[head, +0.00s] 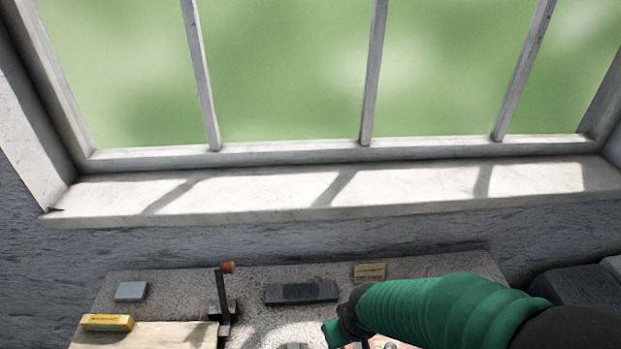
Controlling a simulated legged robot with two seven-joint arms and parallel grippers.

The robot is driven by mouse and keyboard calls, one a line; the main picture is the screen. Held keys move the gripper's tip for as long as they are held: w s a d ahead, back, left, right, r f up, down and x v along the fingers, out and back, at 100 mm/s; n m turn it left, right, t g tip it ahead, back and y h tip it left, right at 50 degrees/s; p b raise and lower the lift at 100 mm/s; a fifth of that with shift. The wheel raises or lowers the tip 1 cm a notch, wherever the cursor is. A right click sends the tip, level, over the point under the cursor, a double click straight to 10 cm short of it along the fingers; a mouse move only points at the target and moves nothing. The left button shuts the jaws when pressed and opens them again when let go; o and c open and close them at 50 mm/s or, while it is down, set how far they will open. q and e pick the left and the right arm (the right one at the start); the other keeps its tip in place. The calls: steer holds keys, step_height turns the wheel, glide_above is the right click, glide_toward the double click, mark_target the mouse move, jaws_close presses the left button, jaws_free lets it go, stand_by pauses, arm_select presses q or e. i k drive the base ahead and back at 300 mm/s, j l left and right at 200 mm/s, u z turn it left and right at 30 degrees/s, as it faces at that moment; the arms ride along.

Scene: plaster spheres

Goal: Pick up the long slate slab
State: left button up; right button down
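The long slate slab (301,292) is a dark grey, narrow block lying flat on the speckled grey worktop (180,279), near the middle of the head view. My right arm comes in from the lower right in a green sleeve and bends down just right of the slab, apart from it in the picture. Its gripper is not visible; the arm runs out at the bottom edge. My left arm and gripper are out of view. Nothing is seen holding the slab.
A dark lever with an orange-brown knob (228,267) stands left of the slab. A small tan block (370,271) lies behind right. At left are a pale grey block (131,291), a yellow box (107,322) and a light wooden board (150,335). A window sill (330,195) runs behind.

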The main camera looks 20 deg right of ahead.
mark_target(312, 292)
steer(key=k+l+z, duration=0.1)
steer(key=z, duration=0.25)
steer(key=k+l+z, duration=0.1)
steer(key=z, duration=0.25)
steer(key=l+z, duration=0.2)
steer(key=z, duration=0.15)
steer(key=k+l, duration=0.05)
